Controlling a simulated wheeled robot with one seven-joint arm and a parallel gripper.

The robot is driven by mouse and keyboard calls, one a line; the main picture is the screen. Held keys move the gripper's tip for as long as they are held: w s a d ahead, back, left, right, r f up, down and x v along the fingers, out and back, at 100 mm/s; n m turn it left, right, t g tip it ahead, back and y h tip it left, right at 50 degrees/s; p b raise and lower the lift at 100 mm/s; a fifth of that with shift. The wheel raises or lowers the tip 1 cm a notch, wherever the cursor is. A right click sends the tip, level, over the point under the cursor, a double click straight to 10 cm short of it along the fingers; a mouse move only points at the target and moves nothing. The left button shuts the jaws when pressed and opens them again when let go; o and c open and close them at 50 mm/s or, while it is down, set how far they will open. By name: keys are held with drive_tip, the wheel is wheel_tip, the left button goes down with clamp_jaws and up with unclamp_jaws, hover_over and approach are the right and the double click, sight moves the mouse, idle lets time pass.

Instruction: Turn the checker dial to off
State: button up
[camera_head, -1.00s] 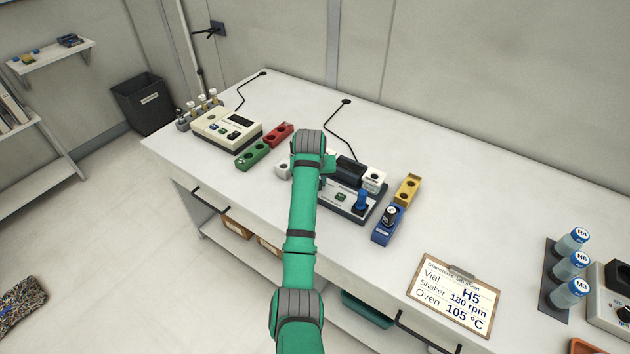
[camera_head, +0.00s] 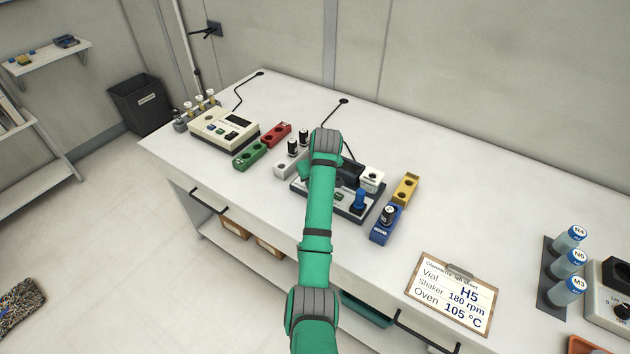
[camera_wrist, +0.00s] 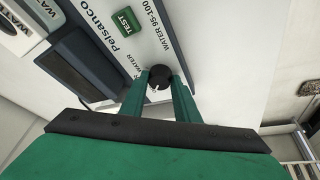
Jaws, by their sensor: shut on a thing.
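The checker (camera_head: 338,212) stands mid-bench in the head view, partly behind my arm. In the wrist view its pale panel (camera_wrist: 185,62) carries a green TEST button (camera_wrist: 125,22) and printed water labels. The small black dial (camera_wrist: 159,82) sits low on that panel. My gripper (camera_wrist: 160,88) is shut on the dial, one finger at each side. The dial's pointer and its exact setting cannot be read. In the head view my arm hides the dial and the gripper.
A lab sheet clipboard (camera_head: 451,292) lies at the front right.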

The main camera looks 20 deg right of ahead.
drive_tip(key=o, duration=1)
drive_tip(key=shift+o, duration=0.2)
drive_tip(key=shift+r, duration=0.1)
drive_tip(key=v, duration=1)
drive_tip(key=shift+r, duration=0.3)
drive_tip(key=shift+s, duration=0.15)
